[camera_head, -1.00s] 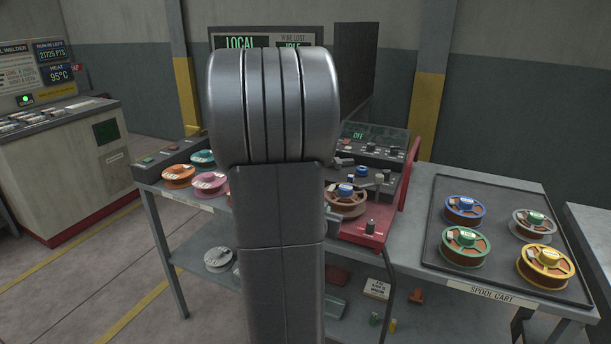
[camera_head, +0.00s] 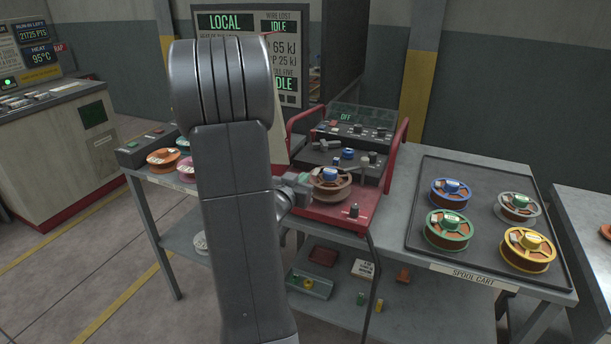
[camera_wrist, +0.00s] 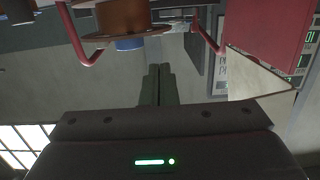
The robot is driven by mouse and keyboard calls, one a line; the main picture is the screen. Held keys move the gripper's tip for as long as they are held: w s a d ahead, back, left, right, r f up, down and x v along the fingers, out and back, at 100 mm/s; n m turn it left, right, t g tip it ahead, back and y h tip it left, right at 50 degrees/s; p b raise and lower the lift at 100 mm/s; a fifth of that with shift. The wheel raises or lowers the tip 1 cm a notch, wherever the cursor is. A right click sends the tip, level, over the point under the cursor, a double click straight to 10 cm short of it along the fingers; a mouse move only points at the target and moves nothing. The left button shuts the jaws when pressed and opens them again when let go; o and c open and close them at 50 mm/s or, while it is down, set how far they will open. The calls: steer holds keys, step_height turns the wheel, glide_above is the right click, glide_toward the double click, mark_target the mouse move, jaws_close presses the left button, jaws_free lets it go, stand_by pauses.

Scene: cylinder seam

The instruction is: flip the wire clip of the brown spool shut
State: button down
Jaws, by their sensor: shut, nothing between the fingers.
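The brown spool (camera_head: 330,190), with a blue hub, sits on the red base of the machine in the middle of the head view. In the wrist view the spool (camera_wrist: 122,20) shows upside down at the top, with a blue part beyond it. My gripper (camera_head: 303,181) is just left of the spool in the head view, partly hidden by my arm. In the wrist view its fingers (camera_wrist: 157,70) are together and empty, with a visible gap to the spool. I cannot make out the wire clip or its position for certain.
A dark tray (camera_head: 419,222) on the cart at right holds several spools. Red bars (camera_head: 395,155) flank the machine. A grey panel with switches (camera_head: 350,153) stands behind the spool. An orange spool (camera_head: 163,160) is on the left. My arm hides part of the bench.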

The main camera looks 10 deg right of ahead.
mark_target(314, 174)
steer(key=p+x, duration=0.1)
steer(key=x, duration=0.7)
steer(key=shift+w+d, duration=0.15)
steer(key=shift+d, duration=0.05)
